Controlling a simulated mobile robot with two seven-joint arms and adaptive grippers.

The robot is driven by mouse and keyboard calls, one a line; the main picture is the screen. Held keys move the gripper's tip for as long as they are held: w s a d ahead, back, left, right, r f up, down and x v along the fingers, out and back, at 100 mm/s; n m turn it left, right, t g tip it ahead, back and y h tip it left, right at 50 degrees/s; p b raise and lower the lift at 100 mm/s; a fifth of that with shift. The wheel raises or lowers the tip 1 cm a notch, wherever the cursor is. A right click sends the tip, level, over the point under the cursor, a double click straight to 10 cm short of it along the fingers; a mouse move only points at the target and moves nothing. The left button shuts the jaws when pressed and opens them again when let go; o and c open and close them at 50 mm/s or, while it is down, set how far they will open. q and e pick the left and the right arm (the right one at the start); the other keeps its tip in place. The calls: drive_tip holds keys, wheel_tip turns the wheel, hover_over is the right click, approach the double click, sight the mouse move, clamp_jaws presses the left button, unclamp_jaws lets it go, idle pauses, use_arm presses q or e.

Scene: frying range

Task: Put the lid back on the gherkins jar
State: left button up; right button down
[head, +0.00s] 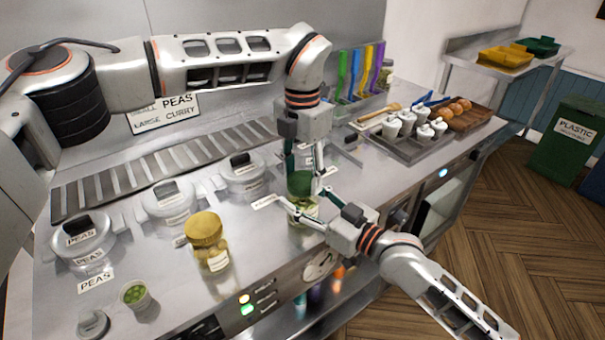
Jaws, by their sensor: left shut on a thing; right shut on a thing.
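The gherkins jar (303,212) stands upright near the counter's front edge, with a pale label and green contents, partly hidden by my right gripper. A dark green lid (300,185) is at the jar's top. I cannot tell whether it is seated or slightly above the rim. My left gripper (304,170) points down from above and is shut on the lid. My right gripper (304,203) reaches in from the lower right, its fingers around the jar's sides, shut on the jar.
A yellow-lidded jar (207,240) stands to the left. Several lidded pots (168,203) are set into the counter behind it. A small cup of peas (135,294) is front left. A tray of white shakers (408,145) is at the right.

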use_arm(q)
drive_tip(key=shift+m, duration=0.5)
drive_tip(key=o, duration=1.3)
drive_tip(key=shift+r, duration=0.1)
wheel_tip(320, 180, up, 12)
use_arm(e)
drive_tip(key=c, duration=0.8)
unclamp_jaws()
